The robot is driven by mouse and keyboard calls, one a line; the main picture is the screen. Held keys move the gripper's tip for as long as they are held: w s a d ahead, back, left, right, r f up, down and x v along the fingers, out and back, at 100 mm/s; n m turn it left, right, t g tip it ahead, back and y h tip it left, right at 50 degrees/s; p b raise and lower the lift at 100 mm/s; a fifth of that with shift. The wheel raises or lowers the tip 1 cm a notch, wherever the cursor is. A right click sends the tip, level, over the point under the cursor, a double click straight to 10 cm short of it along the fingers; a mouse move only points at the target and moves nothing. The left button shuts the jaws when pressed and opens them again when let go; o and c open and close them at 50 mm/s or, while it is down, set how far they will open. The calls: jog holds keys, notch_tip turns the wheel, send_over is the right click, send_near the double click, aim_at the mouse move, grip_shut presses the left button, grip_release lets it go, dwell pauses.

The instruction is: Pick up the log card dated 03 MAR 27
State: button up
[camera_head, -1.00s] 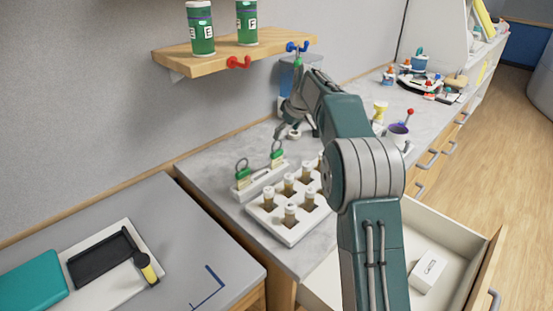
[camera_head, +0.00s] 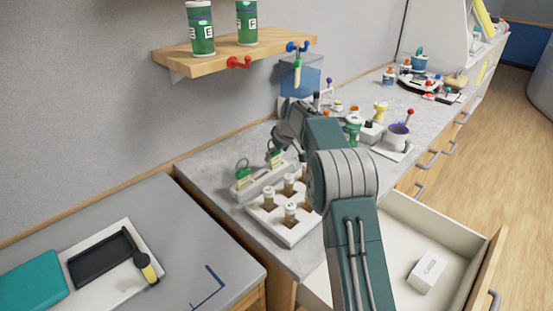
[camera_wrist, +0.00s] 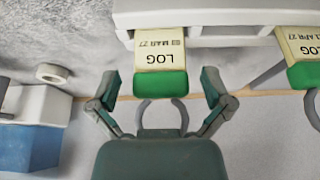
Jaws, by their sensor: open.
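The log card reading "03 MAR 27" (camera_wrist: 160,60) has a cream label and a green end with a grey ring; its text appears upside down in the wrist view. It stands in a white rack (camera_wrist: 210,15), which also shows in the head view (camera_head: 264,184). My gripper (camera_wrist: 160,86) is open, with one finger on each side of the card's green end and visible gaps between. In the head view my gripper (camera_head: 273,154) is at the rack's right-hand card. A second log card, dated APR 27 (camera_wrist: 302,55), stands to the right in the wrist view.
A white tray of brown vials (camera_head: 285,235) stands just in front of the rack. A wooden shelf (camera_head: 235,52) with red and blue hooks is above. An open drawer (camera_head: 400,265) lies at right.

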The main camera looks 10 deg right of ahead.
aim_at(277, 154)
jog(key=c, duration=0.9)
jog(key=shift+o, duration=0.2)
jog(key=shift+r, duration=0.1)
jog(key=shift+r, duration=0.35)
notch_tip(277, 154, up, 2)
jog(key=shift+r, duration=0.2)
jog(key=s+d+r, duration=0.6)
jog(key=s+r, duration=0.3)
jog(key=s, duration=0.3)
jog(key=shift+s+r, duration=0.3)
jog(key=shift+r, duration=0.1)
